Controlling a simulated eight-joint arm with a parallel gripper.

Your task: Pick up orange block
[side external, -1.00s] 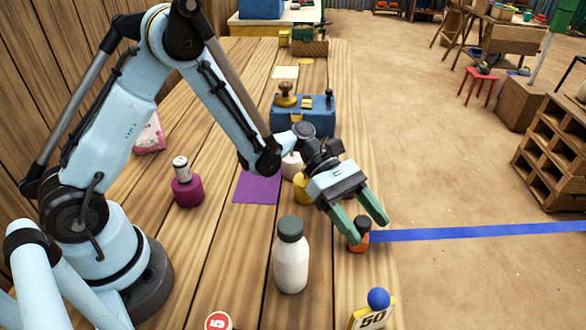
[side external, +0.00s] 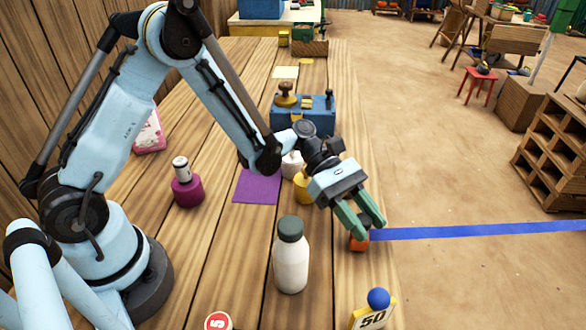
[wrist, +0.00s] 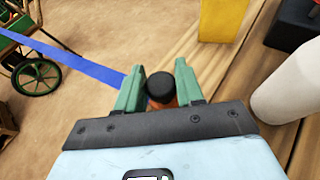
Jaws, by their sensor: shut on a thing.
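The orange block (side external: 358,243) stands on the wooden table near its right edge. In the wrist view its black round top (wrist: 161,86) sits between the green fingers, and a sliver of orange shows below it. My gripper (side external: 364,229) points down over the block and is shut on it. The fingers hide most of the block's upper part in the side view. My gripper also shows in the wrist view (wrist: 160,80), with a finger on each side of the black top.
A white bottle with a dark green cap (side external: 291,256) stands left of my gripper. A yellow object (side external: 303,188) is behind it. A blue ball on a "50" stand (side external: 377,299) is in front. A purple mat (side external: 257,187) lies farther left. The table's right edge is close.

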